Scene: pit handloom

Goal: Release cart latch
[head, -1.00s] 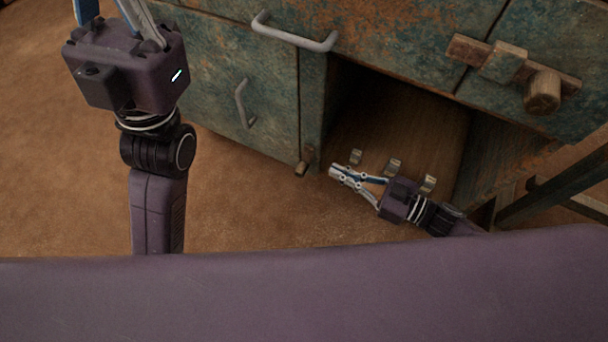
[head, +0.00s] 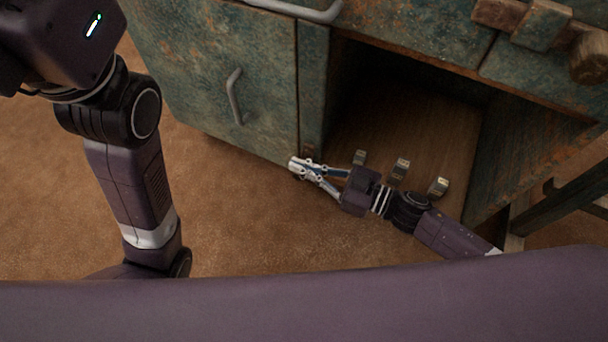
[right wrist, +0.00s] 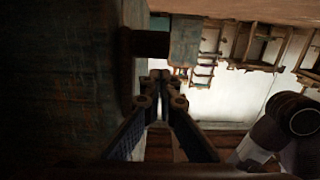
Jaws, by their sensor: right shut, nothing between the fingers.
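The latch is a small rusty fitting (head: 308,151) low on the post of the worn green cabinet, left of its open bay. In the head view my right gripper (head: 294,165) hides its lower part. In the right wrist view a dark peg (right wrist: 151,43) sticks out from a rusty plate on the cabinet face. My right gripper's shut, empty fingertips also show there (right wrist: 159,77), just below the peg; whether they touch it I cannot tell. My left gripper's body (head: 60,38) is at the upper left; its fingers are out of frame.
The green cabinet door (head: 215,75) has a grey bar handle (head: 234,97). Three small metal blocks stand along the front of the open bay, behind my right wrist. Bare brown floor (head: 235,215) lies in front.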

